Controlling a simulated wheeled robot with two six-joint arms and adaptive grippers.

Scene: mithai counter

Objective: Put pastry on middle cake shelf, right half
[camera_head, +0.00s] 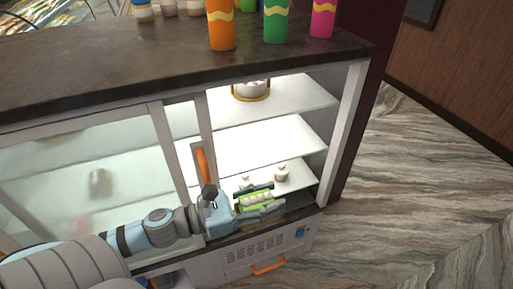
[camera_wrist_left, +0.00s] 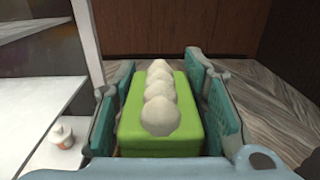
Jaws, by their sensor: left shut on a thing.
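My left gripper (camera_head: 274,197) is shut on a green pastry (camera_head: 256,201) with a row of white cream dollops on top. In the left wrist view the pastry (camera_wrist_left: 160,115) sits level between the two teal fingers, dollops up. In the head view it is in front of the cabinet's open right side, low, near the bottom shelf. The middle cake shelf (camera_head: 262,143) is white, lit and bare where it shows, above and behind the gripper. My right gripper is not in view.
A white cake (camera_head: 252,89) stands on the top shelf. Small white items, one a jar (camera_head: 282,173), stand on the bottom shelf. A sliding glass door (camera_head: 85,180) covers the left side. The right post (camera_head: 343,130) bounds the opening. Cups (camera_head: 221,28) stand on the counter.

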